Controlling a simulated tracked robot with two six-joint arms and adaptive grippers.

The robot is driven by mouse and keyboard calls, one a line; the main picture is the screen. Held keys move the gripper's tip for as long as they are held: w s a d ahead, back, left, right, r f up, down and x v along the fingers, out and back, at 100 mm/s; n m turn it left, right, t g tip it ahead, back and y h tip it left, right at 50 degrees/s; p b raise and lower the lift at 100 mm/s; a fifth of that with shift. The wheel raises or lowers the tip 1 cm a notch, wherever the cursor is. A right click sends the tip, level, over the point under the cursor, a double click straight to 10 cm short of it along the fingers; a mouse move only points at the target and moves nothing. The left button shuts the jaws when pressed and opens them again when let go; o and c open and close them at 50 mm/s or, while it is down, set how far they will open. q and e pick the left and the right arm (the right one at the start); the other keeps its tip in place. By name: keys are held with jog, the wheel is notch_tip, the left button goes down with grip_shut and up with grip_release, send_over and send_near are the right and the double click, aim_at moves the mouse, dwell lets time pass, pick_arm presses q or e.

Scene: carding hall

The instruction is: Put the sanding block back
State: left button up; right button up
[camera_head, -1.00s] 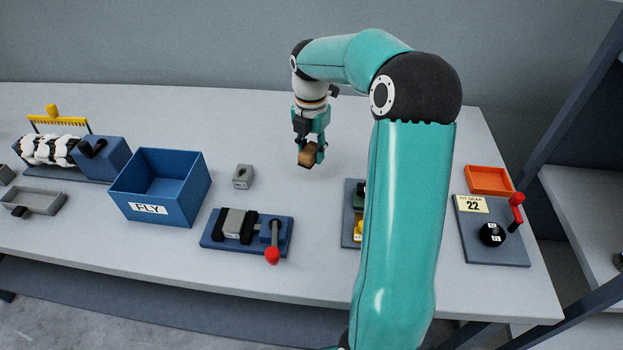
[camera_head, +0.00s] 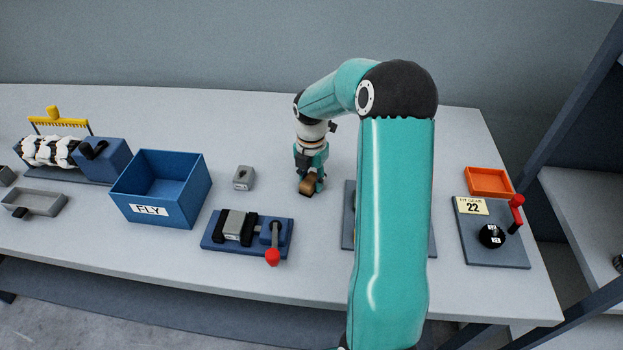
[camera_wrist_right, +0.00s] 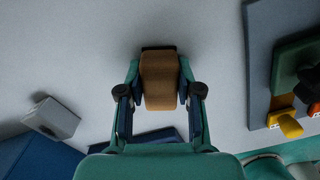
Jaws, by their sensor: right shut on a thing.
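The sanding block (camera_head: 307,187) is a small brown block with a dark underside. My right gripper (camera_head: 311,177) is shut on it, low over the open table behind the blue clamp fixture. In the right wrist view the block (camera_wrist_right: 160,82) sits between the two fingers of the gripper (camera_wrist_right: 160,95). I cannot tell whether the block touches the table. My left gripper is not in view.
A small grey block (camera_head: 243,178) stands left of the gripper. The blue FLY box (camera_head: 190,205) and the blue fixture with a red-knobbed lever (camera_head: 216,247) are nearby. A grey board (camera_head: 348,215) is partly hidden by my arm. An orange tray (camera_head: 490,193) lies right.

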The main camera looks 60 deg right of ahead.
aim_at(311, 178)
jog(key=shift+f, duration=0.15)
jog(key=o, duration=1.1)
notch_tip(311, 178, up, 12)
jog(key=shift+r, duration=0.2)
